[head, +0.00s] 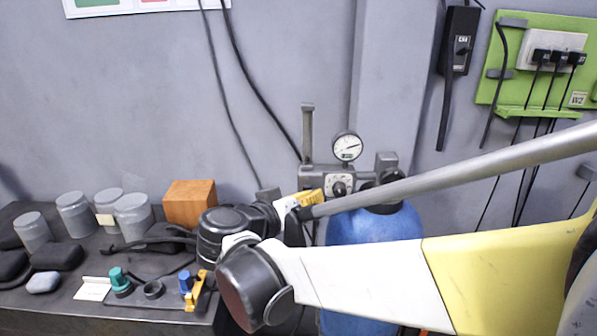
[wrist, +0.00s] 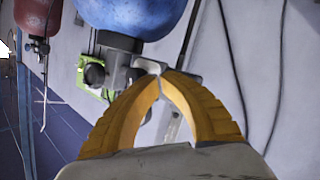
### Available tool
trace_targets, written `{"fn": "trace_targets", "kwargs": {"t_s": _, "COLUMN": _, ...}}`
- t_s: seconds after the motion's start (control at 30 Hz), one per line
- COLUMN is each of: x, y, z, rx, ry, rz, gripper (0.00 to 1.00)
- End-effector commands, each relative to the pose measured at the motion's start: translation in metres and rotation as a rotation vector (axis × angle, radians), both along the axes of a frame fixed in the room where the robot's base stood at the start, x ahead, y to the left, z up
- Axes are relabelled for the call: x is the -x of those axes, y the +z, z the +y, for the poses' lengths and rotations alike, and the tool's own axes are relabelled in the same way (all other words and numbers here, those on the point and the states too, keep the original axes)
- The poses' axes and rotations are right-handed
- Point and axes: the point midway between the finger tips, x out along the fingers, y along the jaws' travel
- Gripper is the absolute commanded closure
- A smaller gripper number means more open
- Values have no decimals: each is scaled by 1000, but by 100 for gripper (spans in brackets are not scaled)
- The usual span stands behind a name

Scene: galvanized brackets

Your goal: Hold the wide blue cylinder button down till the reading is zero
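A wide blue cylinder (head: 375,225) stands behind my arm, partly hidden by it. On the grey fitting at its top are a round dial gauge (head: 347,147) and a black knob (head: 339,188). The gauge needle points right and slightly up; its numbers are too small to read. My gripper (head: 318,194) is at the fitting's left side, close to the knob. In the wrist view its yellow fingers (wrist: 163,74) meet at the tips, beside a pale grey part of the fitting (wrist: 147,65). I cannot tell whether they touch it, and no pressed button shows clearly. The blue cylinder (wrist: 130,15) is above them.
The dark bench (head: 60,300) at left holds grey canisters (head: 75,213), an orange-brown block (head: 189,203), and small green (head: 119,280) and blue (head: 185,282) knobs. Cables hang on the wall. A green board (head: 548,60) is at right. A red cylinder (wrist: 38,18) shows in the wrist view.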

Motion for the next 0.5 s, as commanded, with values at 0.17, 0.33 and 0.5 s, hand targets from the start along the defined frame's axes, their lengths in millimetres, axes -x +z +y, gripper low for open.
{"fn": "trace_targets", "kwargs": {"t_s": 0.17, "x": -2, "y": 0, "z": 0, "rx": 0, "ry": 0, "rz": 0, "gripper": 100}}
{"fn": "trace_targets", "kwargs": {"t_s": 0.33, "x": -4, "y": 0, "z": 0, "rx": 0, "ry": 0, "rz": 0, "gripper": 100}}
{"fn": "trace_targets", "kwargs": {"t_s": 0.5, "x": -6, "y": 0, "z": 0, "rx": 0, "ry": 0, "rz": 0, "gripper": 100}}
